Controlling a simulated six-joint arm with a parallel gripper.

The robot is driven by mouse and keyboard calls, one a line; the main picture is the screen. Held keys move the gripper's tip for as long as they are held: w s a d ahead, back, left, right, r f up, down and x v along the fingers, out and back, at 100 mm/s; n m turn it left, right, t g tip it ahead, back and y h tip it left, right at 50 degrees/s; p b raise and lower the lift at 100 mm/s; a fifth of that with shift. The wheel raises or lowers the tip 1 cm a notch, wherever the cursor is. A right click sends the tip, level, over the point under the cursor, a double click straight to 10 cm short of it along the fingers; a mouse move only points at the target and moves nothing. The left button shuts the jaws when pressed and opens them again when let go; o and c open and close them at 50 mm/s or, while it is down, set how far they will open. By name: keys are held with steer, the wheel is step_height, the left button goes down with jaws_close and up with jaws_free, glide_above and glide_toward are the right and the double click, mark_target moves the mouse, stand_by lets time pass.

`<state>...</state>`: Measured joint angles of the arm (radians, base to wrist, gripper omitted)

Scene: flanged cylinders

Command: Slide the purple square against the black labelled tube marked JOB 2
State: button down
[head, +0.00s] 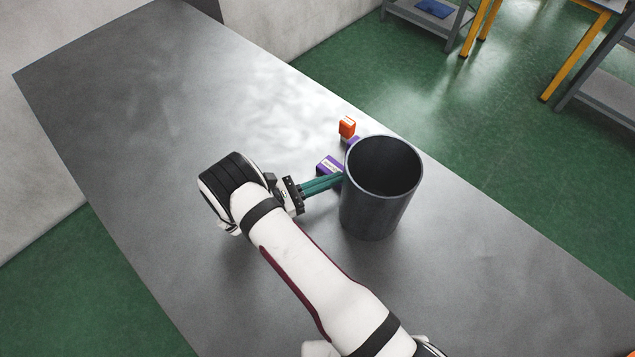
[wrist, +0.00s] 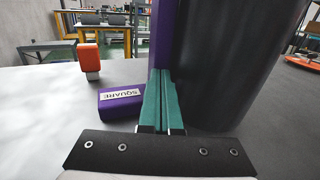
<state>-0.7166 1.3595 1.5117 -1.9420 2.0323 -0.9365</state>
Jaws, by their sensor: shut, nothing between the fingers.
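The purple square (head: 328,165) is a low block lying on the table just left of the tube; its label reads SQUARE in the wrist view (wrist: 121,101). The large black tube (head: 381,200) stands upright and open at the top; it fills the right of the wrist view (wrist: 225,65). No JOB 2 marking shows on its visible side. My gripper (head: 341,179) has its teal fingers shut and empty, pointing at the tube's left side. In the wrist view the fingertips (wrist: 161,75) lie between the square and the tube. Whether they touch either is unclear.
An orange-topped object (head: 347,127) stands behind the square, and also shows in the wrist view (wrist: 90,59). A tall purple upright surface (wrist: 162,35) shows beside the tube in the wrist view. The table (head: 130,110) is clear to the left; its far edge runs behind the tube.

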steer(key=v, duration=1.4)
steer(key=d+r+m+g+y, duration=0.8)
steer(key=d+r+m, duration=0.8)
steer(key=r, duration=0.5)
steer(key=s+f+m+y, duration=0.2)
steer(key=s+m+y, duration=0.9)
steer(key=s, duration=0.9)
steer(key=w+d+r+m+t+h, duration=0.1)
steer(key=w+d+m, duration=0.1)
steer(key=w, duration=1.1)
steer(key=w+d+r+m+h, duration=0.1)
steer(key=w+d+m, duration=0.1)
steer(key=w, duration=1.1)
steer(key=w+d+f+m, duration=0.1)
steer(key=w+d+f, duration=0.1)
steer(key=w+f, duration=0.35)
steer(key=shift+s+a+f, duration=0.2)
steer(key=shift+a+f, duration=0.3)
steer(key=shift+f, duration=0.9)
steer(key=shift+s+a+f, duration=0.2)
steer(key=shift+a+f, duration=0.35)
steer(key=shift+f, duration=0.85)
steer(key=shift+s+a+f, duration=0.25)
steer(key=shift+a+f, duration=0.25)
steer(key=shift+f, duration=0.9)
